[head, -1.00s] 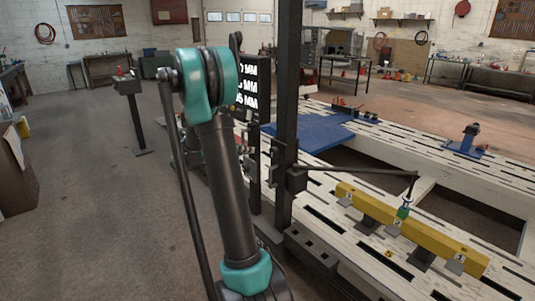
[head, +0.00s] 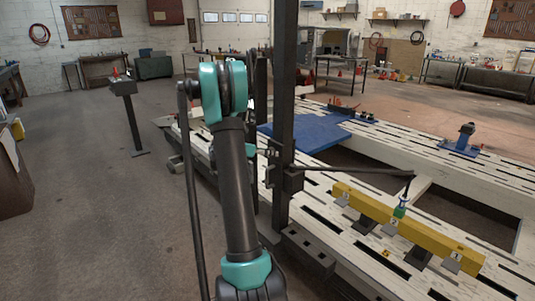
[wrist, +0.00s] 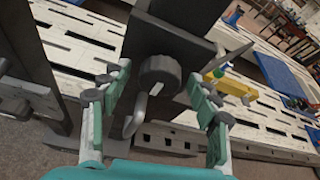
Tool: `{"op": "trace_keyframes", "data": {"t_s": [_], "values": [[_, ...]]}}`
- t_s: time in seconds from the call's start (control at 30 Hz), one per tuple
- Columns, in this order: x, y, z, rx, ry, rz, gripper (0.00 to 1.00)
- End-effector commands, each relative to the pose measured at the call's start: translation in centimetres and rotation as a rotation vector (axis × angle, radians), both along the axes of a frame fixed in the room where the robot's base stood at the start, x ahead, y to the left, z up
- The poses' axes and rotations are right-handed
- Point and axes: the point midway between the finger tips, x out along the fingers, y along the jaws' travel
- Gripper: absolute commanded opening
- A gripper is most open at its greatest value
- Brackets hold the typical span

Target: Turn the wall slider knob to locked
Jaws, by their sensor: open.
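The dark round knob (wrist: 160,74) sits on the slider block (wrist: 165,40) on the upright post and faces the wrist camera. A grey curved hook or lever (wrist: 137,117) hangs just below it. My gripper (wrist: 158,82) is open, with teal and grey fingers to the left and right of the knob in the wrist view. Whether the fingers touch the knob cannot be told. In the head view the slider block (head: 287,178) is on the dark post (head: 284,100), and my arm hides most of the gripper. No lock marking is readable.
A thin rod (head: 350,170) reaches right from the slider over a yellow beam (head: 405,226) on the white slotted frame bench (head: 475,177). A blue plate (head: 305,133) lies behind. Another dark upright (wrist: 30,60) stands close at left in the wrist view. Floor at left is open.

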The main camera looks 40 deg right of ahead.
Motion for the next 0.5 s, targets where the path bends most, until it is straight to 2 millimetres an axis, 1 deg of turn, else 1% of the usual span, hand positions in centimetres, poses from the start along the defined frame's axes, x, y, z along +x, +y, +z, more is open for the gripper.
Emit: {"op": "trace_keyframes", "data": {"t_s": [0.2,0.5], "values": [[0.01,0.00,-0.01,0.000,0.000,0.000,0.61],[0.02,0.02,-0.01,0.000,0.000,0.000,0.24]]}}
